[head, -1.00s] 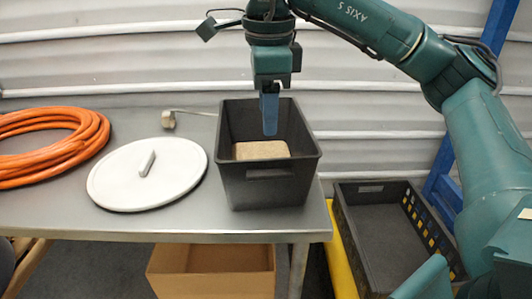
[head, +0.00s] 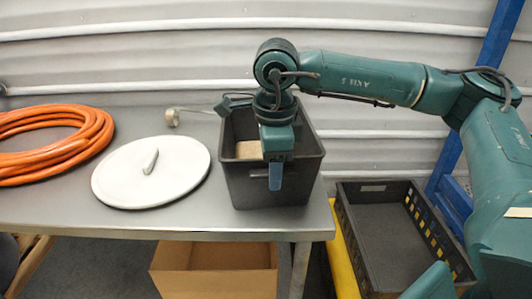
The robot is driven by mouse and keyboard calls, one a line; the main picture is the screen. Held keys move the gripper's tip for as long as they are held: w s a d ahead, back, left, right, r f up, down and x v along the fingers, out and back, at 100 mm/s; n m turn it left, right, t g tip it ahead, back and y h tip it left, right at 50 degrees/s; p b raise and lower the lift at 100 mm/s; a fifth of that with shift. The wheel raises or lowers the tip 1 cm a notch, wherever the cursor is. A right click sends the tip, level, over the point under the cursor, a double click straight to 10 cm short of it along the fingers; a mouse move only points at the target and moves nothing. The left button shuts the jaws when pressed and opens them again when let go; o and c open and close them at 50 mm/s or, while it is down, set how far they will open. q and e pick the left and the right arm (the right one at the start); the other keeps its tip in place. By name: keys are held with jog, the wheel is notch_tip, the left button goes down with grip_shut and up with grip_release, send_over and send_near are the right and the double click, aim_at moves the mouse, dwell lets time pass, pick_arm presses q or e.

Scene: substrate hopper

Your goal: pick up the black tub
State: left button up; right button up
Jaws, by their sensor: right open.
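The black tub (head: 237,186) stands upright on the right end of the grey metal table. A beige block-like substrate (head: 247,149) lies inside it, partly hidden by my right gripper. My right gripper (head: 275,178) is open and points down at the tub's near wall, with its blue fingertip showing in front of the handle slot. Only one finger shows clearly; I cannot tell whether it touches the wall. My left gripper is not in view.
A white round lid (head: 120,178) lies left of the tub, and a coiled orange hose (head: 95,135) lies farther left. A scoop-like tool (head: 172,117) is behind. A cardboard box (head: 213,270) is under the table. A black crate (head: 345,225) stands low at the right.

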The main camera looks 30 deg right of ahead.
jog(key=shift+c, duration=0.2)
grip_shut()
dwell(0.3)
jog(key=shift+r, duration=0.1)
